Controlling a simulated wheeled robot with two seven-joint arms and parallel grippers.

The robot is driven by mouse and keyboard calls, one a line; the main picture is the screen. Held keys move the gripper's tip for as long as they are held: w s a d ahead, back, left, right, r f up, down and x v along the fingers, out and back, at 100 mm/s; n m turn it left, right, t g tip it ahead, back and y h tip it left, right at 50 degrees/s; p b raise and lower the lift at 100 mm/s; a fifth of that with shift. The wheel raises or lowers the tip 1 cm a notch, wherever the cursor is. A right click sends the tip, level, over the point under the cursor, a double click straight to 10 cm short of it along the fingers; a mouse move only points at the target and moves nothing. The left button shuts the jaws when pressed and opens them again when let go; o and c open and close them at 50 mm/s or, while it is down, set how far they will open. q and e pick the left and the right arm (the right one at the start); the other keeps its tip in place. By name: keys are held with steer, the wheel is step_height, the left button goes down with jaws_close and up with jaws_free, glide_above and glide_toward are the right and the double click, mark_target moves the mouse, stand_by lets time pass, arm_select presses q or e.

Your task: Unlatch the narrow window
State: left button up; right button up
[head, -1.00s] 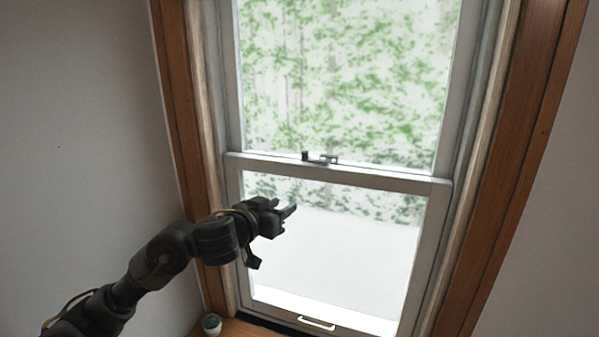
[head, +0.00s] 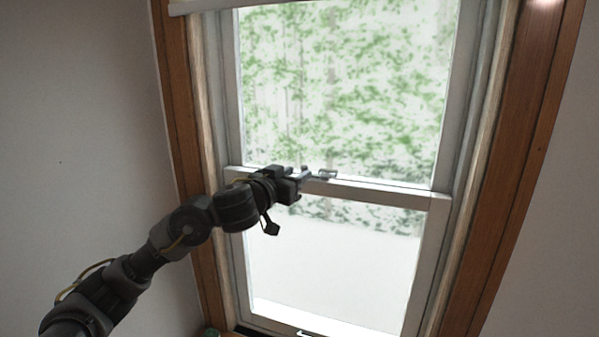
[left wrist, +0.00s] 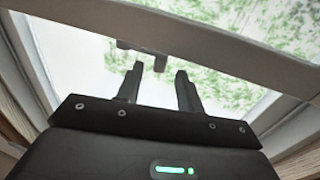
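The narrow window (head: 433,250) has a white frame, with a meeting rail (head: 385,193) across its middle. A small grey latch (head: 326,174) sits on top of that rail; it also shows in the left wrist view (left wrist: 142,48), above and between my fingertips. My left gripper (head: 305,177) is at the rail, just left of the latch in the head view. In the left wrist view its two fingers (left wrist: 158,72) are apart with nothing between them. Whether a finger touches the latch I cannot tell. My right gripper is not in view.
Brown wooden trim (head: 520,170) stands at both sides of the window. A white handle (head: 308,333) is on the lower sash at the bottom edge. Plain walls flank the window.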

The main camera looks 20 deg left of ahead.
arm_select(q)
steer(key=shift+x, duration=1.2)
steer(key=shift+c, duration=0.5)
jaws_close()
